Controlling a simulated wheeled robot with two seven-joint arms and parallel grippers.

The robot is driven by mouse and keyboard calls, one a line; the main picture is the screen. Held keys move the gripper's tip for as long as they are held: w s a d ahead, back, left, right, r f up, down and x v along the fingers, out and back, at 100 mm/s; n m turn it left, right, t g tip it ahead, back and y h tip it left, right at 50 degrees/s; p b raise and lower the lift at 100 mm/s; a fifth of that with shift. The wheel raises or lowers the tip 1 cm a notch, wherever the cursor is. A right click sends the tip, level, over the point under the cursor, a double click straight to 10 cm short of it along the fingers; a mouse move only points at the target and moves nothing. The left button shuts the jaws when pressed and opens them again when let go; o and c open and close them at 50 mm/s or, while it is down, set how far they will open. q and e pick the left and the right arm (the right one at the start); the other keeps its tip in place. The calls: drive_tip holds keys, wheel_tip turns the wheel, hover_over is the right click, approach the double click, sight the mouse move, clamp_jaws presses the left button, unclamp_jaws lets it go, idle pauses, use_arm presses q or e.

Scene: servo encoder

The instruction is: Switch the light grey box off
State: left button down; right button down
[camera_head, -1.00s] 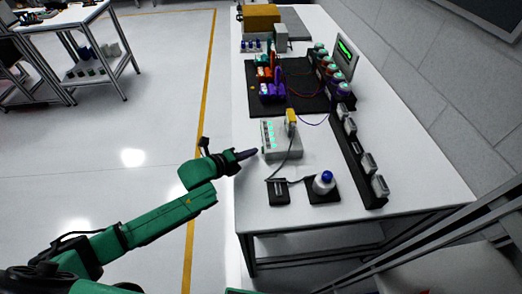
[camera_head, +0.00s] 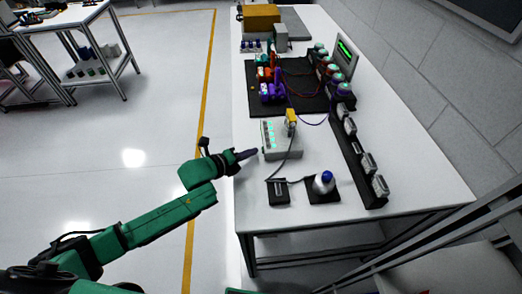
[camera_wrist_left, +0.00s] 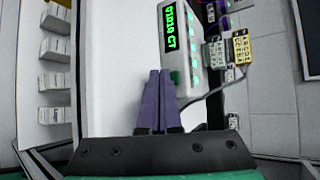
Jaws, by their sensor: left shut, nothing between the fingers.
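The light grey box (camera_head: 283,154) lies on the white table, with a row of small lit green marks on its top. In the left wrist view the same box (camera_wrist_left: 188,78) shows a lit green character display and several green marks beside it. My left gripper (camera_head: 255,152) is shut and empty, its dark purple fingers pointing at the box's near left end. In the left wrist view the closed fingertips (camera_wrist_left: 160,72) are beside the box's end. I cannot tell whether they touch it. My right gripper is not in view.
A yellow plug (camera_head: 291,117) with a dark cable stands at the box. A black pad with a blue-topped white knob (camera_head: 325,182) and a small black unit (camera_head: 279,192) sit in front. A black mat (camera_head: 306,101) with coloured parts lies behind. A dark rail (camera_head: 357,165) holds grey modules at right.

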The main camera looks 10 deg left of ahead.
use_arm(q)
drive_tip(key=shift+w+d, duration=0.15)
drive_tip(key=shift+d, duration=0.4)
idle(0.4)
drive_tip(key=shift+a, duration=0.55)
drive_tip(key=shift+s+a, duration=0.2)
drive_tip(key=a, duration=0.2)
drive_tip(key=s+a+p, duration=0.1)
drive_tip(key=a, duration=0.2)
drive_tip(key=shift+s+a, duration=0.2)
